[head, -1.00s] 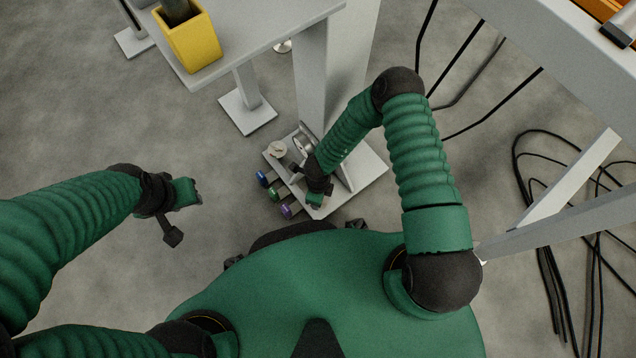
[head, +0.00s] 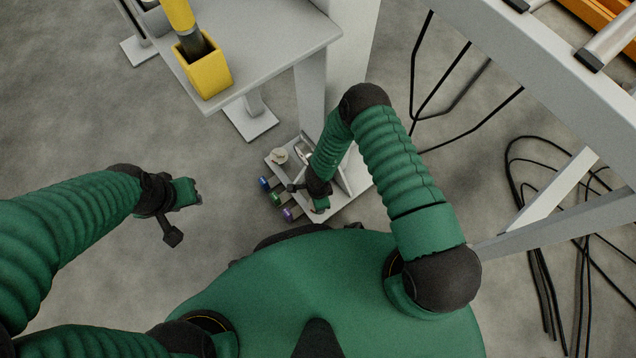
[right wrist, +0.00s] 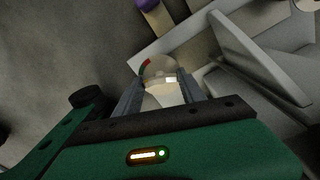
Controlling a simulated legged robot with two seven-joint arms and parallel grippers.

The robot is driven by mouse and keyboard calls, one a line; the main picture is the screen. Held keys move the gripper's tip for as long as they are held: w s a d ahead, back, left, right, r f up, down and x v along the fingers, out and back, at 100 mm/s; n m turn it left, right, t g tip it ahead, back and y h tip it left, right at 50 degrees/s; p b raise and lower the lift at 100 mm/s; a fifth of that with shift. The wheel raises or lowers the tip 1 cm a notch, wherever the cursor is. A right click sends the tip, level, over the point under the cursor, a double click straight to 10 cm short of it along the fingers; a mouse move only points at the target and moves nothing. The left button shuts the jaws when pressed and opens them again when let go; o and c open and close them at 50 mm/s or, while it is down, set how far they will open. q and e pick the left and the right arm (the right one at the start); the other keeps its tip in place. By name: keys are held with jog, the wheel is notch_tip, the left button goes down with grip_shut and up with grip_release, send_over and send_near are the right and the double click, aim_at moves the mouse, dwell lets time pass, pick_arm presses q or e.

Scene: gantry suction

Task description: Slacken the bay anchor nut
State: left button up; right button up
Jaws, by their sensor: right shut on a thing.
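My right gripper (head: 320,207) is low over the grey baseplate (head: 338,205) at the foot of the grey post. In the right wrist view its two fingers (right wrist: 160,92) are shut on a round pale thing (right wrist: 159,72) with a red mark and a white patch. I cannot tell whether this is the bay anchor nut.
Blue (head: 264,183), green (head: 276,198) and purple (head: 288,214) capped pieces stick out at the baseplate's left edge. Pale upright plates (right wrist: 250,60) stand close right of the fingers. A table (head: 275,55) bears a yellow holder (head: 208,78). Cables (head: 535,250) lie at right.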

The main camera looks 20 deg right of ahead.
jog(key=shift+w, duration=0.1)
dwell(0.4)
jog(key=o, duration=1.4)
jog(key=shift+c, duration=0.2)
notch_tip(320, 180, up, 17)
jog(key=p, duration=0.9)
jog(key=shift+f, duration=0.15)
